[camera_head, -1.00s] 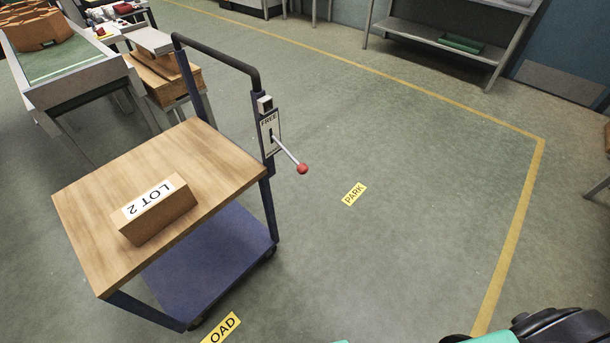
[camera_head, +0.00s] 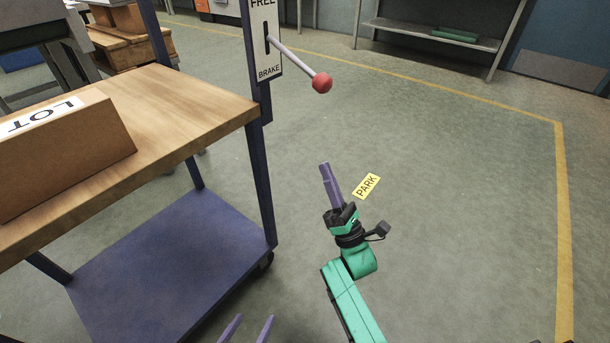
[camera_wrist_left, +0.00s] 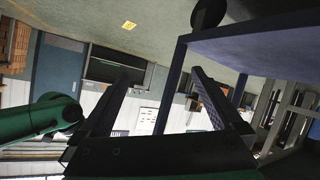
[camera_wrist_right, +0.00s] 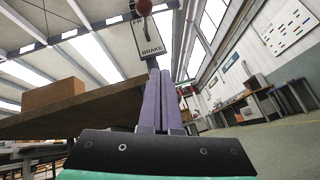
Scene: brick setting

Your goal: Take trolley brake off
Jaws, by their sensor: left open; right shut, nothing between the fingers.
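The trolley has a wooden top (camera_head: 190,105) and a dark blue lower shelf (camera_head: 175,265). On its post a white plate (camera_head: 263,60) reads FREE above and BRAKE below. The brake lever (camera_head: 295,58) sticks out from the plate's slot and slopes down to a red ball (camera_head: 321,83). My right gripper (camera_head: 325,168) is shut and empty, below the ball and apart from it. In the right wrist view its fingers (camera_wrist_right: 161,75) point up towards the plate (camera_wrist_right: 148,40) and ball (camera_wrist_right: 143,7). My left gripper (camera_head: 250,320) is open and empty, low beside the trolley's lower shelf.
A carton marked LOT (camera_head: 65,155) sits on the trolley top. A yellow PARK label (camera_head: 367,186) and a yellow line (camera_head: 563,230) mark the floor. The floor right of the trolley is clear. A grey shelf (camera_head: 430,35) stands at the back.

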